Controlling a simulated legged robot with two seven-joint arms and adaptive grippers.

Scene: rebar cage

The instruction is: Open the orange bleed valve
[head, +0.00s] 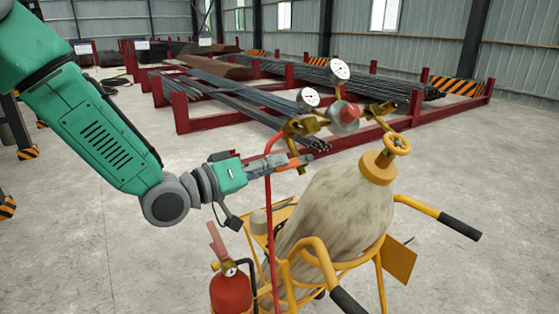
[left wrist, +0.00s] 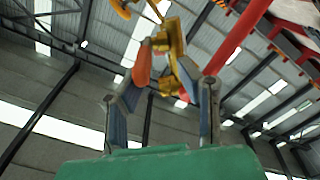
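A brass regulator fitting (head: 305,127) with two round gauges stands above a yellow-topped gas cylinder (head: 345,205). A small orange part (head: 301,161), which looks like the bleed valve's handle, is at the fitting's lower left. My left gripper (head: 289,163) reaches it from the left. In the left wrist view, my gripper's fingers (left wrist: 166,68) are apart, with an orange piece (left wrist: 142,66) beside the left fingertip and a brass body (left wrist: 174,42) between the tips. Whether the fingers touch the orange piece is unclear. My right gripper is not in view.
The cylinder stands in a yellow cart with handles (head: 450,222). A red fire extinguisher (head: 231,290) and a red hose (head: 270,225) are close below my gripper. Red racks of rebar (head: 235,95) stand behind.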

